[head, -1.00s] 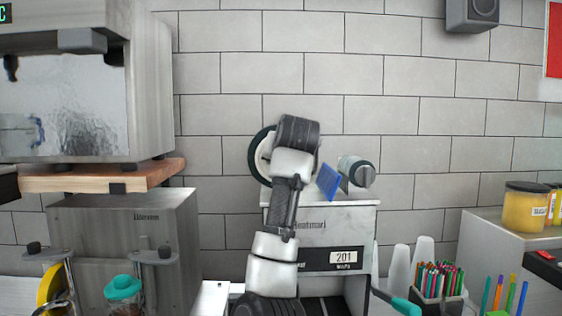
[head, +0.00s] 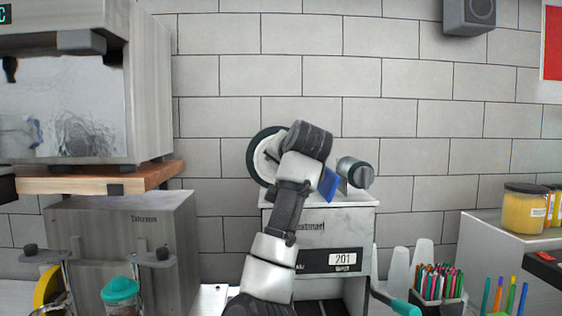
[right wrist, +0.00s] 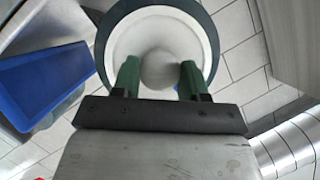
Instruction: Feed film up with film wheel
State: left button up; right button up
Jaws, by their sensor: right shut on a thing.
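The film wheel (head: 261,160) is a white disc with a dark green rim on top of the cup sealer (head: 320,222), at its left. My right arm reaches up in front of the sealer, and its wrist hides part of the wheel. In the right wrist view my right gripper (right wrist: 159,78) has its two green fingers on either side of the round knob (right wrist: 160,68) at the centre of the wheel (right wrist: 205,45), shut on it. A grey film roll (head: 355,172) sits at the sealer's top right. My left gripper is not in view.
A blue piece (head: 328,184) shows beside my wrist; it is large in the right wrist view (right wrist: 40,75). A steel box machine (head: 120,240) stands left, a pen holder (head: 439,282) and white cups (head: 398,268) right. Yellow jars (head: 525,206) stand on the right counter.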

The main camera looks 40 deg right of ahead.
jog(key=shift+w+a+f, duration=0.1)
jog(key=shift+f, duration=0.25)
jog(key=o, duration=1.3)
jog(key=shift+r, duration=0.2)
jog(key=b+v, duration=0.4)
jog(key=v, duration=0.7)
